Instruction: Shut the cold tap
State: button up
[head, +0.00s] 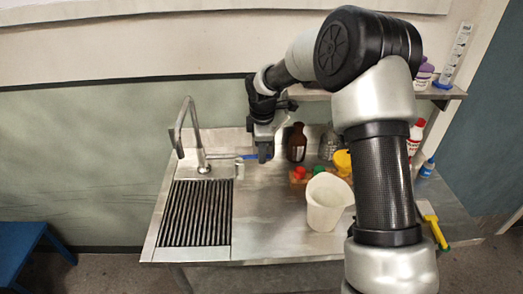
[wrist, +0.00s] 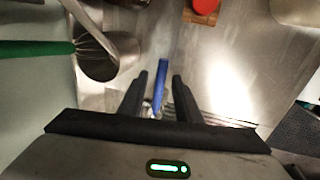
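The metal tap (head: 202,160) with a tall bent spout stands at the back of the sink unit, left of my gripper in the head view. A blue lever (head: 249,157) reaches right from the tap's base toward my gripper (head: 264,153). In the wrist view the blue lever (wrist: 161,88) lies between the two black fingers of my gripper (wrist: 160,76), with a gap showing on both sides. The gripper is open and points down at the lever. Whether a finger touches it, and whether water runs, I cannot tell.
A ribbed drainer (head: 196,213) lies in front of the tap. A brown bottle (head: 297,143), a rack with a red top (head: 300,173) and a white jug (head: 325,203) stand to the right.

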jog(key=s+r, duration=0.3)
jog(key=r, duration=1.4)
jog(key=shift+s, duration=0.2)
jog(key=s+d+r+m+t+h+p, duration=0.1)
jog(key=s+d+r+m, duration=0.2)
jog(key=s+r+m, duration=0.35)
jog(key=s+d+r+m+t, duration=0.1)
jog(key=s+d+r+m, duration=0.25)
jog(key=s, duration=0.65)
jog(key=s+d+f+m, duration=0.1)
jog(key=s+d+m, duration=0.1)
jog(key=s+m, duration=0.2)
jog(key=s+d+f+m+t+y, duration=0.1)
jog(key=s+m, duration=0.3)
jog(key=s, duration=0.6)
jog(key=shift+s+d+f+p, duration=0.4)
jog(key=shift+d+f, duration=0.1)
jog(key=shift+f, duration=0.3)
